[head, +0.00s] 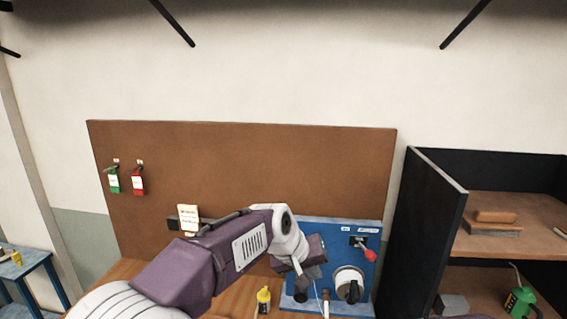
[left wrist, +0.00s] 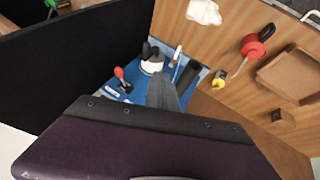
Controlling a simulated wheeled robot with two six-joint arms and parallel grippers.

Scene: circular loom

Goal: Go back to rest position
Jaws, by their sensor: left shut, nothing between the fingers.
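My left arm reaches in from the lower left of the head view. My left gripper (head: 308,284) hangs in front of the blue panel (head: 350,229), shut and empty. In the left wrist view its dark shut fingers (left wrist: 164,96) point toward the blue panel (left wrist: 112,78). The panel carries a red-tipped lever (head: 368,254) and a white round part with a black knob (head: 352,289). The gripper is left of both in the head view; I cannot tell whether it touches the panel. My right gripper is not in view.
The left wrist view shows a red object (left wrist: 252,47), a brown tray (left wrist: 290,74) and a white cloth (left wrist: 203,12).

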